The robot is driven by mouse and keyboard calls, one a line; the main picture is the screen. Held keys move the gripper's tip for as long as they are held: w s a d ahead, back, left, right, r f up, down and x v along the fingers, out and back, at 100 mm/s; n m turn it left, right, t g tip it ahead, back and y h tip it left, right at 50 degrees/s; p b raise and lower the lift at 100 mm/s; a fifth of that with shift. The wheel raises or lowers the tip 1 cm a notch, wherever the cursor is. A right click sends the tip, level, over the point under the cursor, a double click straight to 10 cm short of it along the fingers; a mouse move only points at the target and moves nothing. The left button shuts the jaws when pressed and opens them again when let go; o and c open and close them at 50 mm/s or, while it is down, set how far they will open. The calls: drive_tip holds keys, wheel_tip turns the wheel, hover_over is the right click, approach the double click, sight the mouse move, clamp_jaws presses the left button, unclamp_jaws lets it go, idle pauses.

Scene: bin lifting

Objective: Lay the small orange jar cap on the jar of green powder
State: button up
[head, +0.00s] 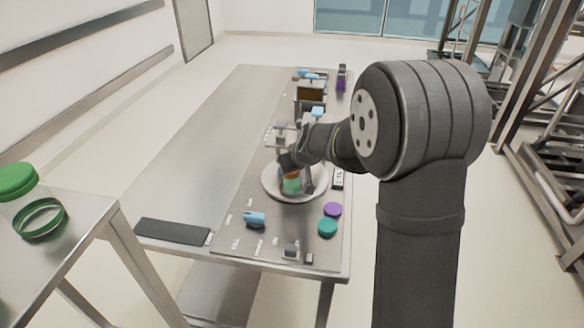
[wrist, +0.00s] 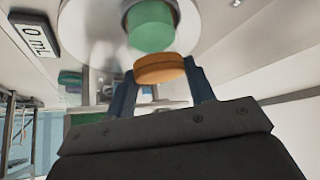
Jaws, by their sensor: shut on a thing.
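The jar of green powder (head: 292,187) stands on a round white plate (head: 272,188) near the middle of the bench; its green body also shows at the top of the wrist view (wrist: 151,26). The small orange jar cap (wrist: 160,68) is held between the two blue fingers of my gripper (wrist: 160,84). In the head view the cap (head: 290,173) is a small orange patch right at the top of the green jar, partly hidden by my gripper (head: 292,168). I cannot tell whether cap and jar touch.
A small "0 mL" display (wrist: 35,33) sits beside the plate. A purple cap (head: 332,209) and a teal cap (head: 327,228) lie in front right, a blue object (head: 255,218) in front left. A dark pad (head: 172,231) lies left.

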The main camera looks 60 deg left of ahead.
drive_tip(key=shift+s+d+f, duration=0.1)
drive_tip(key=shift+d+f, duration=0.1)
drive_tip(key=shift+f, duration=0.35)
drive_tip(key=o, duration=1.2)
drive_tip(key=shift+o, duration=1.3)
drive_tip(key=shift+a+r, duration=0.15)
drive_tip(key=shift+r, duration=0.05)
drive_tip(key=o, duration=0.5)
drive_tip(key=shift+r, duration=0.1)
drive_tip(key=shift+r, duration=4)
